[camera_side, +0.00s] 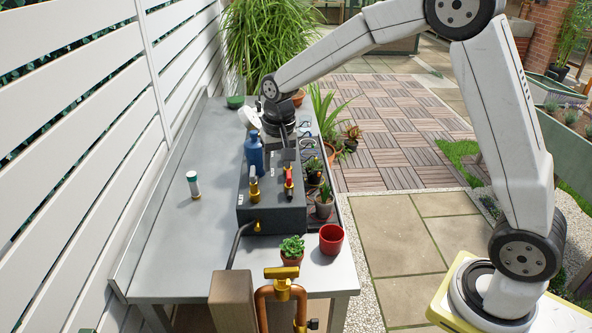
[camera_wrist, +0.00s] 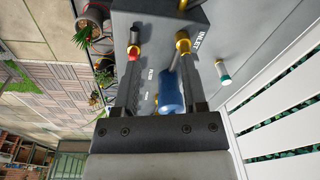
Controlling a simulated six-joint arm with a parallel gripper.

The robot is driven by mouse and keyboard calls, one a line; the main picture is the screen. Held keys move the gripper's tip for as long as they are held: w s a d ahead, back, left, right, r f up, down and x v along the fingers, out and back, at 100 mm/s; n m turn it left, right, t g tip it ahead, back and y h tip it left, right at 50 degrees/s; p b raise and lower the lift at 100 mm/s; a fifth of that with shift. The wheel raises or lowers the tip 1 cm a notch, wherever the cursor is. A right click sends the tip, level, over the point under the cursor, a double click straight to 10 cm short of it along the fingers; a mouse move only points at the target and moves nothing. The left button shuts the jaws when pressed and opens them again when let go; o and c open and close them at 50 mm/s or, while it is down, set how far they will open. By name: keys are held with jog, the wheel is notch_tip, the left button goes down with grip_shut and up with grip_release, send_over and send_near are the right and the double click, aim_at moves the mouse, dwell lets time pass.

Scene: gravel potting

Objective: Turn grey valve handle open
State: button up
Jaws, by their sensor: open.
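A dark grey valve box (camera_side: 270,205) stands on the bench. One brass valve (camera_side: 254,186) is at its left and a red-handled valve (camera_side: 289,178) is at its right. In the wrist view, a short greyish bar (camera_wrist: 176,62) shows by the brass valve (camera_wrist: 183,46); I cannot tell for sure that it is the grey handle. The red-handled valve (camera_wrist: 133,50) shows near the left finger. My gripper (camera_side: 290,158) is open above the far part of the box, its fingers pointing down. In the wrist view, my gripper (camera_wrist: 160,60) has its fingers apart with nothing clearly held.
A potted succulent (camera_side: 291,251) and a red pot (camera_side: 331,239) are at the front. The left bench surface is mostly clear.

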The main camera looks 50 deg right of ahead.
aim_at(252, 171)
jog(key=w+m, duration=0.1)
jog(key=w, duration=0.2)
jog(key=w+r+m, duration=0.1)
jog(key=w, duration=0.2)
jog(key=w+m+g, duration=0.1)
jog(key=w, duration=0.2)
jog(key=shift+a+r+m, duration=0.1)
jog(key=shift+r+m, duration=0.2)
jog(key=shift+r, duration=0.1)
jog(key=shift+s, duration=0.1)
jog(key=shift+f, duration=3.95)
grip_shut()
